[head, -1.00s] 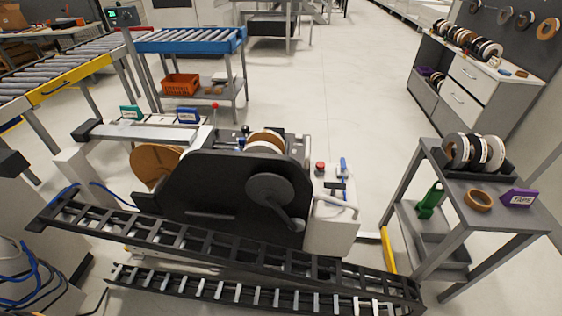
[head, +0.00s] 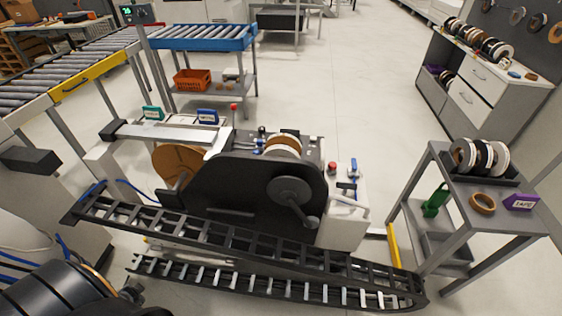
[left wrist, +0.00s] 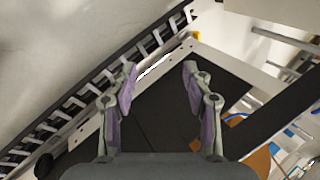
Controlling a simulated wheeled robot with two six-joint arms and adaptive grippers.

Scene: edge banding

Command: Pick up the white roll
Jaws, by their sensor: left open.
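A white roll (head: 499,158) stands upright at the right end of a row of rolls in a black holder on the small grey side table (head: 465,192). A black-and-white roll (head: 482,155) stands beside it. My left arm shows at the lower left of the head view, far from these rolls; its fingertips cannot be made out there. In the left wrist view my left gripper (left wrist: 160,70) is open, with nothing between its fingers, above dark panels and a cable chain. My right gripper is in neither view.
The edge banding machine (head: 255,193) and black cable chains (head: 240,240) stand between my left arm and the side table. A brown tape ring (head: 482,203) and purple tape box (head: 521,202) lie on that table. A drawer cabinet (head: 480,85) holds more rolls. Open floor lies behind.

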